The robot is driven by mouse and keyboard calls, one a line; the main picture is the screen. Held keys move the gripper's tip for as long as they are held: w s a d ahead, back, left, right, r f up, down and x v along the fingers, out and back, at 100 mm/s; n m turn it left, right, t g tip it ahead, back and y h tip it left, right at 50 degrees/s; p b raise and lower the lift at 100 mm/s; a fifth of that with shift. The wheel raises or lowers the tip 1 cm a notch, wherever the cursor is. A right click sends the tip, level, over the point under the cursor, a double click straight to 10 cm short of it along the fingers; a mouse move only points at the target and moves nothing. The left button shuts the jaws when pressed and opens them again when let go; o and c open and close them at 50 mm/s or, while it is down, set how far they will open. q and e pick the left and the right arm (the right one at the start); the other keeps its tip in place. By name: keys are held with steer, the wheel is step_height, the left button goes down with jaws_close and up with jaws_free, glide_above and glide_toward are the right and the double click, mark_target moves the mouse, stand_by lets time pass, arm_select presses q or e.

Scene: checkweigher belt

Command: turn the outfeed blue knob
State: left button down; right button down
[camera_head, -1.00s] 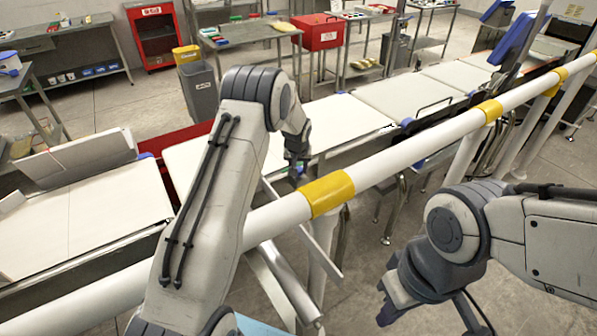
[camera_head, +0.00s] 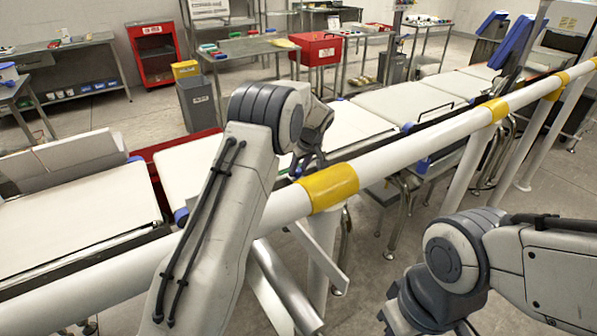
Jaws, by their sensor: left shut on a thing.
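My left gripper (camera_head: 306,164) reaches over the white rail and down to the near edge of the belt line. It is shut, and what it holds is almost wholly hidden by its fingers and wrist; from its place at the belt's side I take it for the outfeed blue knob. Another blue knob (camera_head: 181,216) shows at the near side of the belt left of my arm, and another blue part (camera_head: 423,165) sits farther right under the belt edge. My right gripper (camera_head: 398,312) hangs at the bottom right, partly cut off, away from the belts; its fingers are unclear.
A white rail (camera_head: 400,157) with yellow bands runs across between me and the belts (camera_head: 345,125). A grey bin (camera_head: 198,100), a red cabinet (camera_head: 156,55) and work tables stand behind. The floor under the rail at right is mostly clear.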

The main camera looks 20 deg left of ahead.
stand_by(0.4)
arm_select(q)
steer(key=c, duration=0.5)
jaws_free()
steer(key=shift+r, duration=0.15)
steer(key=v, duration=1)
steer(key=shift+b, duration=0.45)
steer(key=shift+d+r, duration=0.1)
